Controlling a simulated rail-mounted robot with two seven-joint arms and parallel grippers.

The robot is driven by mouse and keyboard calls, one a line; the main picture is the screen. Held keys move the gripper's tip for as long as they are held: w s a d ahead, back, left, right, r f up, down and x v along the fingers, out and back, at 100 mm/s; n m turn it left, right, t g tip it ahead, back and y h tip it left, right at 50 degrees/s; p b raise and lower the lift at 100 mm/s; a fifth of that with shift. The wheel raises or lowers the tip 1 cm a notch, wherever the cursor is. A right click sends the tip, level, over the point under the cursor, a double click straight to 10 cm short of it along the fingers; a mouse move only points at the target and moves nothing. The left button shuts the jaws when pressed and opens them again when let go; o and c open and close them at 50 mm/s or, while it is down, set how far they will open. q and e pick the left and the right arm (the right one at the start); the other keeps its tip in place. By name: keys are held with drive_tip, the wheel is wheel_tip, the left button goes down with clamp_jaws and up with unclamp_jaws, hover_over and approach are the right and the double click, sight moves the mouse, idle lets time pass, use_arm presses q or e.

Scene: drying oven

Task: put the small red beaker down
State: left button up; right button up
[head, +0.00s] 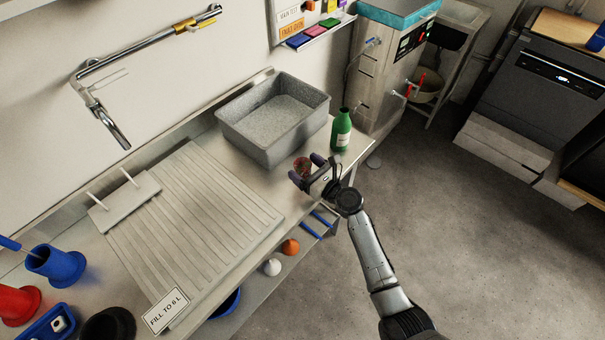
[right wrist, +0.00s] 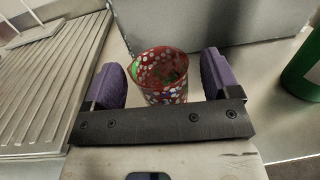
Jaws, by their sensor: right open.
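The small red beaker (head: 302,168) stands upright on the counter, in front of the grey basin. In the right wrist view the beaker (right wrist: 162,76) is red with pale spots and has some green inside. My right gripper (head: 306,170) has its two purple-padded fingers on either side of it. The jaws are open, with a gap between the beaker and each finger in the right wrist view. The beaker's lower part is hidden by the gripper's black bar there. My left gripper is not in view.
The grey basin (head: 297,137) stands right behind the beaker. A green bottle (head: 341,131) is to the right. A ribbed draining board (head: 200,215) lies to the left.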

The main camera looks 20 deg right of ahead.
drive_tip(key=shift+w+a, duration=0.3)
drive_tip(key=shift+w, duration=0.3)
drive_tip(key=c, duration=1.1)
drive_tip(key=shift+o, duration=0.2)
drive_tip(key=shift+r, duration=0.1)
